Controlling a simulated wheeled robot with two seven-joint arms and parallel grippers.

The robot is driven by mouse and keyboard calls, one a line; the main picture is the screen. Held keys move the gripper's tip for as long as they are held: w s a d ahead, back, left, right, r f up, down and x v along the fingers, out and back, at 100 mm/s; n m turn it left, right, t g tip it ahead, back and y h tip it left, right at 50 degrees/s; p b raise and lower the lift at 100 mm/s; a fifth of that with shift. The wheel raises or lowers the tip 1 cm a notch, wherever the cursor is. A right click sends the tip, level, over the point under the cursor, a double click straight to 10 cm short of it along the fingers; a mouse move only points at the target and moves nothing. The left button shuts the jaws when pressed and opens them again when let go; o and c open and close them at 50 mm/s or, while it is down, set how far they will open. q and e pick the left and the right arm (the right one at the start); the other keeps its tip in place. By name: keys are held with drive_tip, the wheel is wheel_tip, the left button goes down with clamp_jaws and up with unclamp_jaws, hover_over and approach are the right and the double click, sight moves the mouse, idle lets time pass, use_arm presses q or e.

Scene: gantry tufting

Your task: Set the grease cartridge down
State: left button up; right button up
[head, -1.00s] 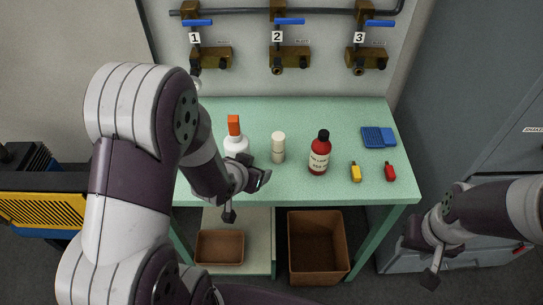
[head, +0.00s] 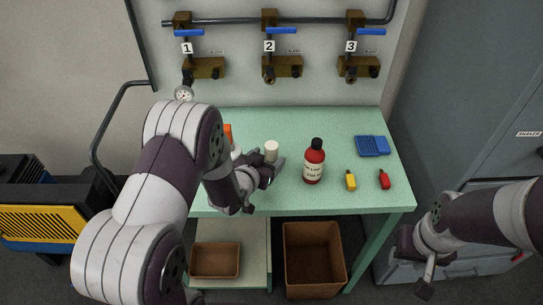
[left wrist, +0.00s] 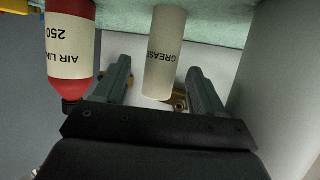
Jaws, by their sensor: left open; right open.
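The white grease cartridge (head: 271,147) stands upright on the green table, its lower part hidden behind my left gripper (head: 270,173). In the left wrist view the cartridge (left wrist: 165,50), lettered "GREASE", shows upside down between the two open fingers (left wrist: 160,82). I see a gap on each side of it, so neither finger appears to touch it. My right gripper (head: 424,272) is low at the right, off the table, open and empty.
A red air-line bottle (head: 314,163) stands close to the right of the cartridge. A yellow (head: 350,181) and a red (head: 384,180) small item and a blue item (head: 373,146) lie further right. An orange-capped bottle (head: 228,134) is mostly hidden by my left arm. Brown bins (head: 314,255) are below.

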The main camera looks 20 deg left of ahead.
sight(268, 158)
use_arm(q)
drive_tip(key=x, duration=0.3)
drive_tip(key=shift+w+f, duration=0.3)
drive_tip(key=shift+w, duration=0.05)
drive_tip(key=shift+s+r, duration=0.1)
drive_tip(key=shift+r, duration=0.05)
drive_tip(key=c, duration=1.2)
